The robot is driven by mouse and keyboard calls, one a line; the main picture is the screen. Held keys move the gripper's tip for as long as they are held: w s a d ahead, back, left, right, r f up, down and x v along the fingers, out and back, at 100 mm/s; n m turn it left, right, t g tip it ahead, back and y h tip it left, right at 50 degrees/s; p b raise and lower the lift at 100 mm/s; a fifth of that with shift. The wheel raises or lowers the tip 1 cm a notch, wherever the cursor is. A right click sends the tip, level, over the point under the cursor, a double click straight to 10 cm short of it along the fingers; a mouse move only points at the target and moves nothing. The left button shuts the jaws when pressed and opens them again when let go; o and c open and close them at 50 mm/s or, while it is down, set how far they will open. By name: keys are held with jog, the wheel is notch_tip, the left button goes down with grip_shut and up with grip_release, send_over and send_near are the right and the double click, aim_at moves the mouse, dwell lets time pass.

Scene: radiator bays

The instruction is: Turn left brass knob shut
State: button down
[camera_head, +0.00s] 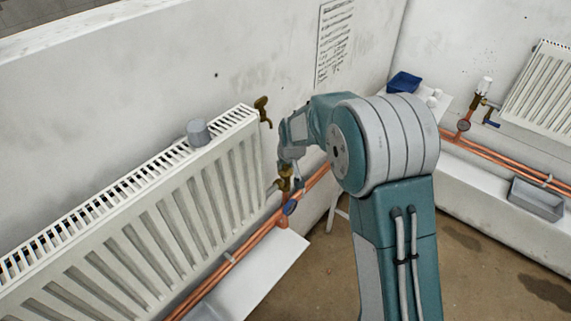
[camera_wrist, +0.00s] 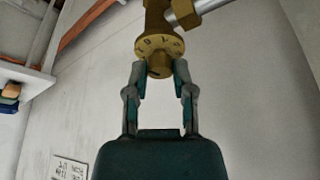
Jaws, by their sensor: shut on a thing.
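The brass knob (camera_wrist: 159,67) shows at the top middle of the wrist view, below a brass collar (camera_wrist: 158,44) with numbers on it. My gripper (camera_wrist: 158,72) has one finger on each side of the knob and is shut on it. In the head view, my gripper (camera_head: 287,165) reaches down to the brass valve (camera_head: 285,184) at the right end of the left radiator (camera_head: 160,200). The knob's grasped part is largely hidden there by my gripper.
A second brass fitting (camera_head: 263,110) sticks out above the radiator's right end. A grey cup (camera_head: 198,132) stands on the radiator top. Copper pipes (camera_head: 240,252) run below it. A blue tray (camera_head: 404,82), a grey bin (camera_head: 537,198) and another radiator (camera_head: 545,90) are at the right.

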jog(key=shift+f+m+h, duration=0.15)
jog(key=shift+m+h, duration=0.35)
jog(key=shift+m, duration=0.6)
jog(key=shift+s+m, duration=0.1)
jog(key=shift+m, duration=0.2)
jog(key=shift+c, duration=2.4)
grip_release()
jog(key=shift+a, duration=0.1)
jog(key=shift+r, duration=0.3)
jog(key=v, duration=1.1)
jog(key=shift+r, duration=0.15)
jog(key=shift+s+a, duration=0.15)
